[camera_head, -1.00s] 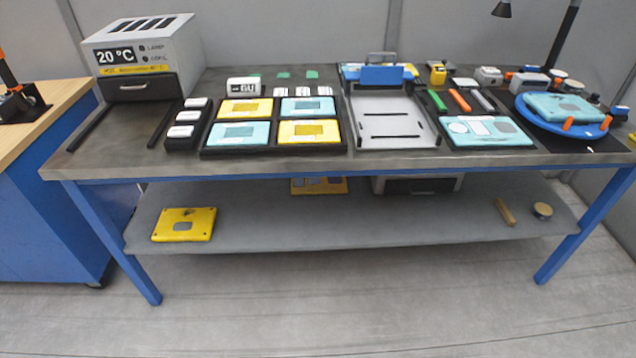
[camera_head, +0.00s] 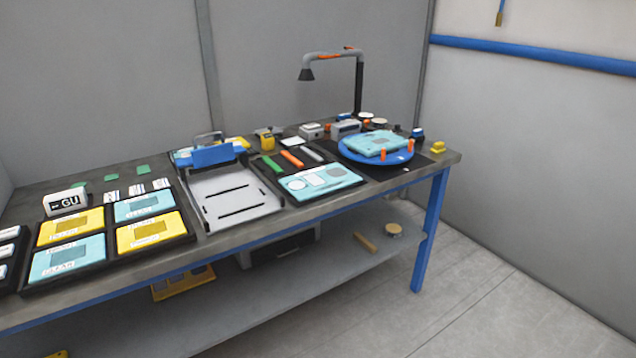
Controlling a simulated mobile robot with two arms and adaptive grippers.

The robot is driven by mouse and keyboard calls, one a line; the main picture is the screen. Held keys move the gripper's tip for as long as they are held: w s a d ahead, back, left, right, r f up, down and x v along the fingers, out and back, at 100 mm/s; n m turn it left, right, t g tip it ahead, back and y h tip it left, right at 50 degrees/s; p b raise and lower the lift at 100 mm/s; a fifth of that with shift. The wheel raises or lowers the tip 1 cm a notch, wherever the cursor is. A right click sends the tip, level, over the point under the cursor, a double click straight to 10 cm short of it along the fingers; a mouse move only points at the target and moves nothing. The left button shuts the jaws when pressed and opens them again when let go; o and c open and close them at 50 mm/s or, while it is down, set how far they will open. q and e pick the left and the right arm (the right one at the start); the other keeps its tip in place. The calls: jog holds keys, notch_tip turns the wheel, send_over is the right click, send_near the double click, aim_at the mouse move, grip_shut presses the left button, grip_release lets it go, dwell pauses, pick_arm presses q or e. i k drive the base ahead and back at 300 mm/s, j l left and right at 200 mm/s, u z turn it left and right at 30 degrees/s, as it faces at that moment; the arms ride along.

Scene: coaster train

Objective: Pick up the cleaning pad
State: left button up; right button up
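I cannot tell for sure which thing is the cleaning pad. A small yellow block (camera_head: 438,147) sits at the right end of the table top, by the edge. A small white flat piece (camera_head: 293,142) lies towards the back of the table, behind the coloured bars. A round tan-topped piece (camera_head: 393,229) stands on the lower shelf, close to a tan bar (camera_head: 366,242). Neither of my grippers is in view.
The blue turntable (camera_head: 350,155) holds a light blue plate (camera_head: 375,144) between orange clamps. A lamp (camera_head: 340,55) rises behind it. A grey tray fixture (camera_head: 235,210) and a black panel rack (camera_head: 187,235) stand further left. The floor at right is clear.

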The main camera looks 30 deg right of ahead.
aim_at(437, 148)
jog(key=z, duration=1.75)
